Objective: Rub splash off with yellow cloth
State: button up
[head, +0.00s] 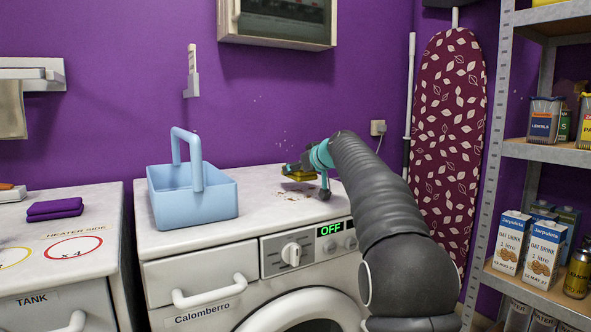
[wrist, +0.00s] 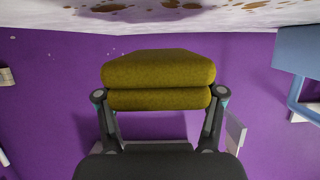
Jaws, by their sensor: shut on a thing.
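My gripper (head: 306,170) is over the top of the white washing machine (head: 190,236), toward its right side. It is shut on the folded yellow cloth (wrist: 158,82), which also shows in the head view (head: 298,176), partly hidden by the fingers. The brown splash (head: 292,191) lies on the machine top below and in front of the cloth, and my arm may hide part of it. Brown patches of it show along the top edge of the wrist view (wrist: 150,14). In the wrist view purple wall shows between the cloth and the machine top, so they look apart.
A light blue caddy (head: 195,205) stands on the machine left of my gripper. A folded purple cloth (head: 54,209) lies on the left unit. Small pale specks (head: 284,140) mark the wall. An ironing board (head: 449,140) and a stocked shelf (head: 545,282) stand at right.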

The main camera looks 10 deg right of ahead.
aim_at(312, 176)
jog(key=shift+w+d, duration=0.1)
jog(key=shift+d, duration=0.45)
jog(key=shift+s+d+b, duration=0.15)
jog(key=shift+s+b, duration=0.35)
jog(key=shift+b, duration=0.05)
jog(key=shift+s+d+b, duration=0.15)
jog(key=shift+s+b, duration=0.35)
jog(key=shift+s+d+r+b, duration=0.1)
jog(key=shift+s+d+b, duration=0.3)
jog(key=shift+s+b, duration=0.7)
jog(key=shift+s+d+r+b, duration=0.1)
jog(key=shift+s+d+b, duration=0.45)
jog(key=shift+s, duration=0.8)
jog(key=shift+s+d+r+b, duration=0.1)
jog(key=shift+s+d+b, duration=0.15)
jog(key=shift+s+b, duration=0.9)
jog(key=shift+s, duration=0.1)
jog(key=shift+r, duration=0.1)
notch_tip(312, 176, up, 6)
jog(key=p, duration=0.5)
jog(key=shift+p, duration=0.4)
notch_tip(312, 176, up, 3)
jog(key=p, duration=0.2)
jog(key=shift+p, duration=0.35)
